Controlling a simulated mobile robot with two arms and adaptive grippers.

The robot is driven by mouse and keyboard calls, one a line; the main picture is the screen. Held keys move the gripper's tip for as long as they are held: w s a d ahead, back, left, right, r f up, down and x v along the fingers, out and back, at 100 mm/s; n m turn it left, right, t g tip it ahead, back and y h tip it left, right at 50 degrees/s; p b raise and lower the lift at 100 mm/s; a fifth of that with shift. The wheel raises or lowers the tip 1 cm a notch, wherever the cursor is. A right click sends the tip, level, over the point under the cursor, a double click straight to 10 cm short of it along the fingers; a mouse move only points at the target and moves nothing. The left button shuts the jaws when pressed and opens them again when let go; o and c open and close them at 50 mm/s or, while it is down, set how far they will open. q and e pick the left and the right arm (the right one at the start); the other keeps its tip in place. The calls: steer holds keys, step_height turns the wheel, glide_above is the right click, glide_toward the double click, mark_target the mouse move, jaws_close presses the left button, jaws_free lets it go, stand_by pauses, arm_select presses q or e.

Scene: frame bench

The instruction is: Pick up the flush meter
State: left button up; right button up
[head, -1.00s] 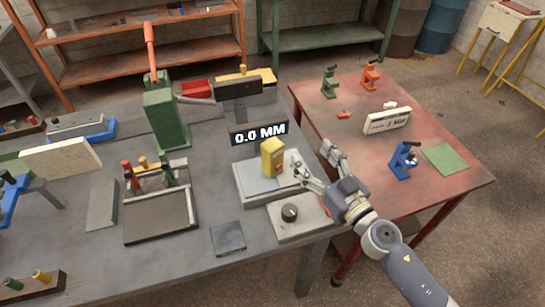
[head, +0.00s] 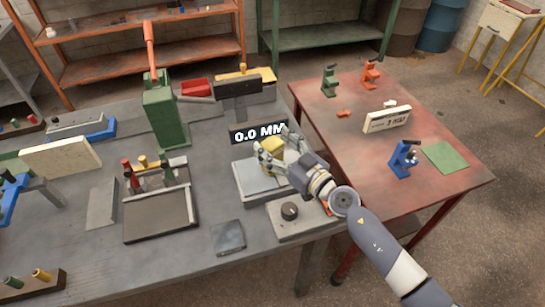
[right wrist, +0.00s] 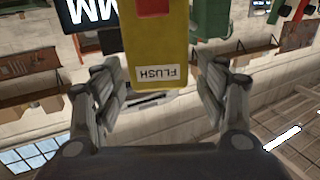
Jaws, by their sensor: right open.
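The flush meter is a yellow block (head: 273,146) standing on a pale plate (head: 250,183) at the right part of the grey bench. In the right wrist view the yellow block (right wrist: 157,45) hangs down from the top of the picture, with an upside-down "FLUSH" label and a red patch. My right gripper (head: 277,143) is at the block in the head view. In the right wrist view its open fingers (right wrist: 163,92) stand on either side of the block, with gaps between. The gripper hides much of the block in the head view. My left gripper is not in view.
A "0.0 MM" display (head: 258,133) stands just behind the block. A plate with a dark knob (head: 289,211) lies in front of it. A green press (head: 165,115) stands to the left. A red table (head: 450,190) with small microscope-like things is at the right.

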steer(key=shift+w+a, duration=0.45)
steer(key=shift+w, duration=0.05)
steer(key=shift+d, duration=0.1)
steer(key=shift+s, duration=0.1)
steer(key=c, duration=0.4)
jaws_close()
